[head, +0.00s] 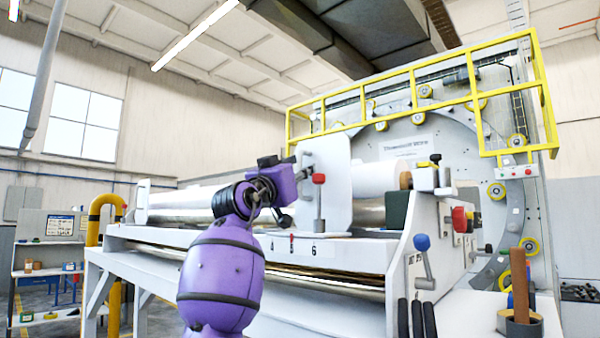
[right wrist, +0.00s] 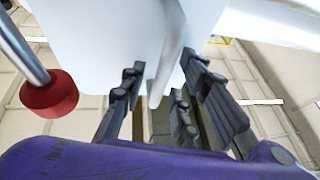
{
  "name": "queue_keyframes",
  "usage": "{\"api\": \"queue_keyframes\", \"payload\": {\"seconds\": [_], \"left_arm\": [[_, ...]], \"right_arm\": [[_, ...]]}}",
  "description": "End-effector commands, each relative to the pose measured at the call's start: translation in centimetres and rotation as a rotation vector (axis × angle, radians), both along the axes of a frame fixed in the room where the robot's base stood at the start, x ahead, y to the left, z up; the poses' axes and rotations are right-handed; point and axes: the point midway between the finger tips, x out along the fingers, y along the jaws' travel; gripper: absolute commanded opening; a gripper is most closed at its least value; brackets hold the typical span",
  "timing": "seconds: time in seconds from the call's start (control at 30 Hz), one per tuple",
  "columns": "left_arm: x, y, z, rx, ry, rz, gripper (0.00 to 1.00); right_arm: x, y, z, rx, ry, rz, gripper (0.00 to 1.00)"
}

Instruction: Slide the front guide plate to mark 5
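The front guide plate (head: 335,195) is a tall white plate with rounded corners, standing upright across the machine's front rail. A lever with a red knob (head: 319,179) stands beside it; the red knob (right wrist: 50,95) also shows in the right wrist view. The scale (head: 300,250) below shows 4, 5 and 6, with a small red pointer (head: 291,237) just above 5. My right gripper (head: 303,167) is at the plate's left side. In the right wrist view, its dark fingers (right wrist: 163,85) are spread apart, with a white fin (right wrist: 172,55) between them. My left gripper is out of view.
A shiny roller (head: 185,203) lies behind the rail, left of the plate. A blue-knobbed lever (head: 422,243) and red button (head: 460,219) are on the right side panel. A yellow railing (head: 420,80) stands above. A brown cylinder (head: 519,285) stands at lower right.

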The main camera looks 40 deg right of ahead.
Motion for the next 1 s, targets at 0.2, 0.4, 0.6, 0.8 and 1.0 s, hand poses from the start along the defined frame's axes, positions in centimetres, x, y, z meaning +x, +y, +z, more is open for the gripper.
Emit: {"api": "queue_keyframes", "payload": {"seconds": [0.2, 0.4, 0.6, 0.8, 1.0], "left_arm": [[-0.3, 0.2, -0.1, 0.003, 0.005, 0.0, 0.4], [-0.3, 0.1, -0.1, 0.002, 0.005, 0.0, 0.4], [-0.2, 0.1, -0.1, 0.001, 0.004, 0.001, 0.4], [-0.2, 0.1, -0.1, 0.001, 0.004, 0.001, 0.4], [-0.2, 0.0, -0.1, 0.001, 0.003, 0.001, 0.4]], "right_arm": [[0.0, 0.0, 0.0, 0.0, 0.001, 0.0, 0.29], [-0.4, 1.7, -0.7, -0.002, 0.001, 0.001, 0.29], [-1.4, 5.4, -2.4, -0.002, 0.003, 0.002, 0.29], [-2.5, 8.8, -3.8, -0.001, 0.0, 0.002, 0.29], [-3.0, 10.5, -4.5, 0.0, 0.001, 0.001, 0.29]]}}
